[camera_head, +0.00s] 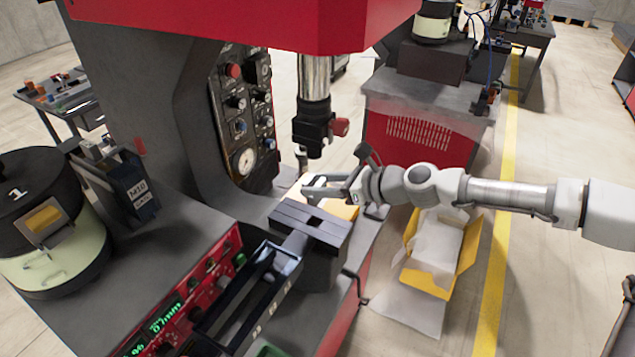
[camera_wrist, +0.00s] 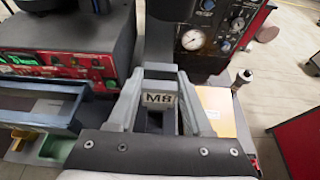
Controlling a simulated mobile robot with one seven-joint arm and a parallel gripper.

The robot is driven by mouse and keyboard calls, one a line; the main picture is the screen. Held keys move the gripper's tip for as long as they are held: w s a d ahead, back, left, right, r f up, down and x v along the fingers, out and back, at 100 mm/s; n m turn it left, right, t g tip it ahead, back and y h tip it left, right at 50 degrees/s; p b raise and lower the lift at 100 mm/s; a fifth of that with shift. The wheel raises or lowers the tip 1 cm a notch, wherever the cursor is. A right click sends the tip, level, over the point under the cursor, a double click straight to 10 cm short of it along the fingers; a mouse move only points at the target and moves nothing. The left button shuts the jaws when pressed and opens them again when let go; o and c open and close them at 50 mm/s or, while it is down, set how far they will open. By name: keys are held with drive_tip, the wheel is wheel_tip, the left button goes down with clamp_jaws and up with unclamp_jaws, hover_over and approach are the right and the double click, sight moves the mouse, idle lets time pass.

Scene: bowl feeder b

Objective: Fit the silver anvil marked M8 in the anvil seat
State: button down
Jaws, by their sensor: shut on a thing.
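My gripper (camera_wrist: 158,82) is shut on the silver anvil marked M8 (camera_wrist: 158,99); the label shows between the fingers in the wrist view. In the head view my gripper (camera_head: 313,187) reaches in from the right, under the press ram (camera_head: 314,120). It looks close behind a dark block with a square opening (camera_head: 290,214), which looks like the anvil seat. The anvil is mostly hidden by the fingers there. I cannot tell how high it is above the block or whether they touch.
The ram with its red knob (camera_head: 340,127) hangs above my gripper. The gauge panel (camera_head: 240,120) stands to the left. A black feed tray (camera_head: 250,300) runs up to the block from the front. A yellow box (camera_head: 412,250) lies on the floor to the right.

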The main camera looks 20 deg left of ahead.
sight(318, 203)
drive_tip(key=shift+f+b, duration=1.75)
drive_tip(key=shift+f, duration=1.05)
drive_tip(key=shift+f+b, duration=0.45)
drive_tip(key=shift+f, duration=1.2)
drive_tip(key=shift+c, duration=1.2)
unclamp_jaws()
drive_tip(key=shift+d, duration=0.1)
drive_tip(key=v, duration=1.7)
drive_tip(key=shift+r+b, duration=0.15)
drive_tip(key=shift+b, duration=0.3)
drive_tip(key=shift+d, duration=0.1)
